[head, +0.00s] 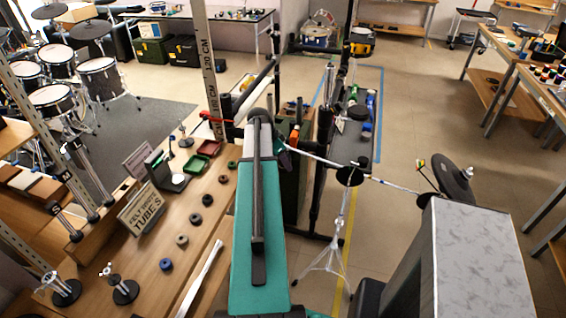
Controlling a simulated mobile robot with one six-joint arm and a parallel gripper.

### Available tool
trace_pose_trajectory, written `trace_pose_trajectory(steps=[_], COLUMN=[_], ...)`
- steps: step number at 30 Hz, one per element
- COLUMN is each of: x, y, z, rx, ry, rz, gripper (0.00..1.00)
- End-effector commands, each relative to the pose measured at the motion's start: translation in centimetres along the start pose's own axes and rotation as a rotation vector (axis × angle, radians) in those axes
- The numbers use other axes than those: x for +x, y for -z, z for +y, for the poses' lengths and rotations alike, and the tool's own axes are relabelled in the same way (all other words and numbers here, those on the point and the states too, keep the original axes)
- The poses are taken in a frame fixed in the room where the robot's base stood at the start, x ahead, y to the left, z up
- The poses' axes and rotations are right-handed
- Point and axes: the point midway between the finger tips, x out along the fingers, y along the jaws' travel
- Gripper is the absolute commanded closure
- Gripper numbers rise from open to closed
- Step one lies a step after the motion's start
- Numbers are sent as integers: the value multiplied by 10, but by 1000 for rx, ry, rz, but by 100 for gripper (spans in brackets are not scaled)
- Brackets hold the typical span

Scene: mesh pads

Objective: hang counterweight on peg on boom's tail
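A chrome cymbal stand (340,226) stands on tripod legs on the floor right of my teal arm. Its thin boom (388,183) slopes across the stand's top, with a dark cymbal (455,184) at the right end. The boom's left tail (312,154) ends close to the far end of my arm; I cannot make out a peg there. A dark round piece (350,175) sits where boom and stand meet; I cannot tell whether it is the counterweight. My gripper (282,144) is small, dark and mostly hidden by my arm, so its fingers and any load are unclear.
A wooden bench (200,236) on the left holds felt rings, red and green trays and a tube sign (145,207). A dark rack (318,180) stands behind the boom's tail. A marbled box (478,258) fills the lower right. Floor beyond the cymbal is clear.

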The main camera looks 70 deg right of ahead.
Motion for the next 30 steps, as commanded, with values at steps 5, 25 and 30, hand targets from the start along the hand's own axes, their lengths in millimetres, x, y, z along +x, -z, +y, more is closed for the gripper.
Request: trace_pose_trajectory(steps=[5, 25, 30], x=[3, 4, 4], y=[2, 2, 2], z=[-3, -3, -3], rx=[0, 0, 0], ry=[2, 2, 2], rz=[3, 3, 3], gripper=[100, 100, 56])
